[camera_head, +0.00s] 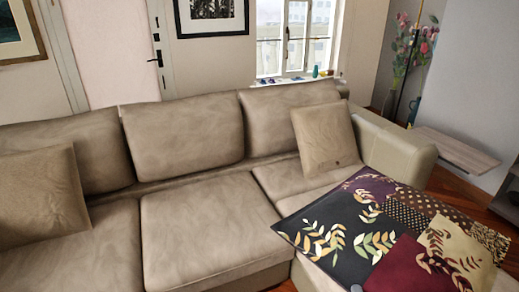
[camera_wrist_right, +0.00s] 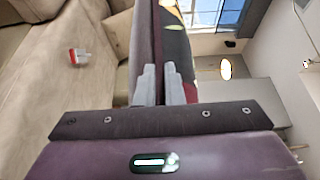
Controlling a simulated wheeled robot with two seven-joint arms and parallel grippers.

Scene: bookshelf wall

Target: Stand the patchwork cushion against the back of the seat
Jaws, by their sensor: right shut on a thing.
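The patchwork cushion (camera_head: 400,235) is large and close at the lower right of the head view, with black, maroon, cream and dotted patches and leaf patterns. It covers part of the right seat of the beige sofa (camera_head: 205,220); I cannot tell if it touches the seat. The sofa's back (camera_head: 185,140) runs behind the seats. In the right wrist view my right gripper (camera_wrist_right: 161,85) is shut on the edge of the cushion (camera_wrist_right: 147,45). The cushion hides this gripper in the head view. My left gripper is in neither view.
A plain tan cushion (camera_head: 325,138) leans at the right end of the sofa back, and another (camera_head: 40,200) at the left. The sofa's armrest (camera_head: 395,140) is behind the patchwork cushion. A flower vase (camera_head: 413,110) stands beyond the armrest.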

